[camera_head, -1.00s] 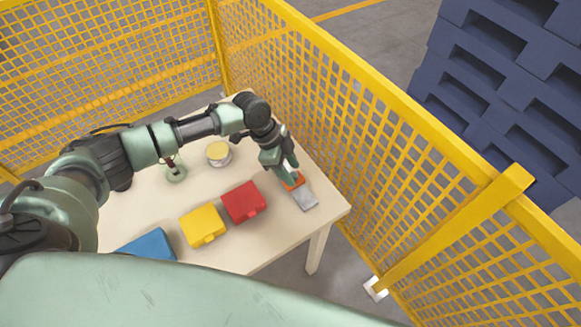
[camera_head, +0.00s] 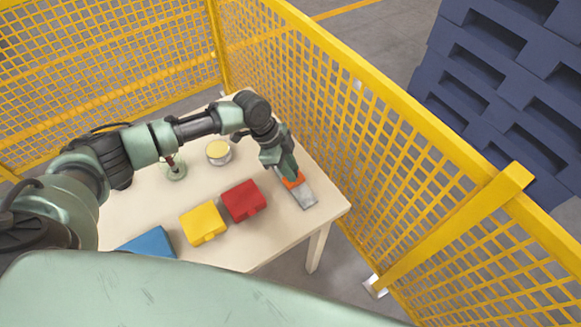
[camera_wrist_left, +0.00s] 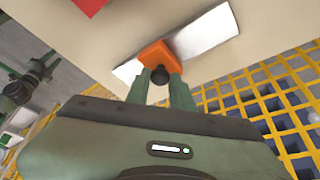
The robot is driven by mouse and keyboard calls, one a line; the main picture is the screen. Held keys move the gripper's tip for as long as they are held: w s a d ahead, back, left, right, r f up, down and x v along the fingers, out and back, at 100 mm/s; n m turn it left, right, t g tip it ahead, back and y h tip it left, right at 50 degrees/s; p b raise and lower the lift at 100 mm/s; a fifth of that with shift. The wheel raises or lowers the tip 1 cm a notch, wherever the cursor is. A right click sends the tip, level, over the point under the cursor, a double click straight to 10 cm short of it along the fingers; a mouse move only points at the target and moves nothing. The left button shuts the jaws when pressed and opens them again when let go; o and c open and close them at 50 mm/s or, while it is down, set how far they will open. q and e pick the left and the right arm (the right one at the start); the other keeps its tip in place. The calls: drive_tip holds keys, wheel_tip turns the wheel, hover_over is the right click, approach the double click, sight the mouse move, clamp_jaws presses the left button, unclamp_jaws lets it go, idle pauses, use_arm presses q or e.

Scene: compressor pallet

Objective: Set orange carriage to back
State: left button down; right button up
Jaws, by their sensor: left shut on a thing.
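The orange carriage (camera_head: 294,182) sits on a flat grey rail (camera_head: 305,198) near the right edge of the table. My left gripper (camera_head: 289,174) reaches down over it from behind and is shut on its dark knob. In the left wrist view the orange carriage (camera_wrist_left: 160,52) straddles the pale rail (camera_wrist_left: 207,30), with a longer bare stretch on the right than on the left. The two fingers (camera_wrist_left: 162,85) of my left gripper close around the knob there. My right gripper is not in view.
On the table (camera_head: 272,235) stand a red box (camera_head: 243,201), a yellow box (camera_head: 203,223), a blue box (camera_head: 150,244), a yellow-topped cylinder (camera_head: 218,152) and a round green base with a red stem (camera_head: 173,169). A yellow mesh fence (camera_head: 400,150) runs close along the table's right side.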

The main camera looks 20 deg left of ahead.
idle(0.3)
use_arm(q)
drive_tip(key=shift+a, duration=0.1)
idle(0.5)
drive_tip(key=w+a+b, duration=0.1)
drive_tip(key=a, duration=0.1)
drive_tip(key=w+a+b, duration=0.3)
drive_tip(key=w+a, duration=0.1)
drive_tip(key=shift+a+f+b, duration=0.2)
drive_tip(key=shift+b, duration=0.2)
drive_tip(key=shift+w+a+r, duration=0.15)
drive_tip(key=shift+w+a, duration=0.05)
drive_tip(key=shift+w, duration=0.05)
drive_tip(key=shift+a+r, duration=0.1)
drive_tip(key=shift+r, duration=0.05)
drive_tip(key=c, duration=1.2)
unclamp_jaws()
drive_tip(key=b+v, duration=0.1)
drive_tip(key=v, duration=0.6)
drive_tip(key=shift+a+r+b, duration=0.2)
drive_tip(key=shift+r+b, duration=0.15)
